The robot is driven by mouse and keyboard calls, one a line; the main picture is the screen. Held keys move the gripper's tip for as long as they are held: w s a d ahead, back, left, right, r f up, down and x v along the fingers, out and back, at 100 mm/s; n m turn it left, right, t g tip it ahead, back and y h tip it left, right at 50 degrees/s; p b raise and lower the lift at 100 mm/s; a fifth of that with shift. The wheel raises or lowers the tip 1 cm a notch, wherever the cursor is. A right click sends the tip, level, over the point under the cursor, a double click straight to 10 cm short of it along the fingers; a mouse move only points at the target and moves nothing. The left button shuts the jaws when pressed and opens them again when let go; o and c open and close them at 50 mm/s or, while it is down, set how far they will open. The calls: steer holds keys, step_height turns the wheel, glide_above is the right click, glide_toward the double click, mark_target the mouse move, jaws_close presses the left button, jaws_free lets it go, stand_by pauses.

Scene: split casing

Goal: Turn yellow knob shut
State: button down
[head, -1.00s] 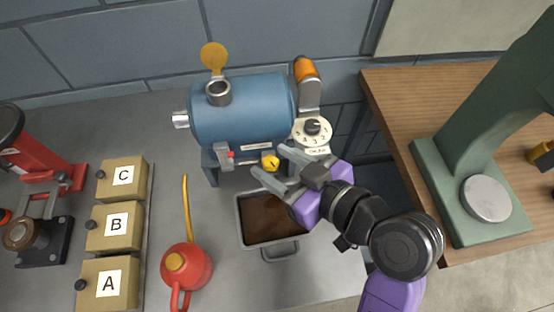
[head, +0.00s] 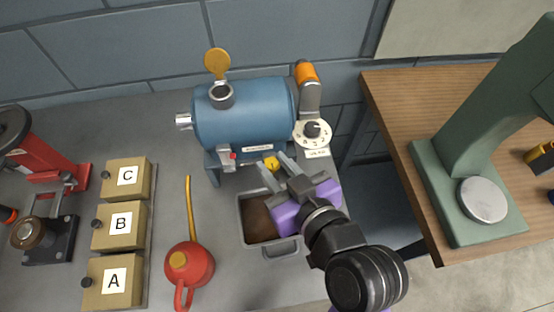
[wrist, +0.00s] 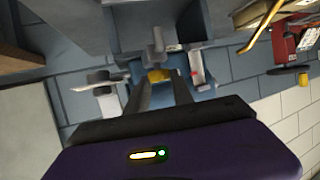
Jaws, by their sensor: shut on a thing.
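The yellow knob (head: 271,162) is on the front underside of the blue drum machine (head: 245,112). My purple gripper (head: 273,165) has its two grey fingers on either side of the knob and is shut on it. In the wrist view the knob (wrist: 160,75) shows between the fingertips (wrist: 160,84), partly covered by them. How far the knob is turned cannot be read. A grey tray (head: 244,222) with brown contents is under the gripper, partly hidden by it.
A white numbered dial (head: 312,133) and a grey lever with an orange grip (head: 306,73) are close to the right of the drum. A red oil can (head: 190,265) stands front left. Boxes A, B and C (head: 127,176) are further left. A green press (head: 470,170) stands right.

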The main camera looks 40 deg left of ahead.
steer(key=shift+s+m+t+h+p, duration=0.1)
steer(key=shift+m+t+h+p, duration=0.45)
steer(key=shift+m+t, duration=0.25)
steer(key=c, duration=1.1)
jaws_free()
steer(key=b+v, duration=0.1)
steer(key=v, duration=0.6)
steer(key=shift+s+d, duration=0.25)
steer(key=shift+d, duration=0.05)
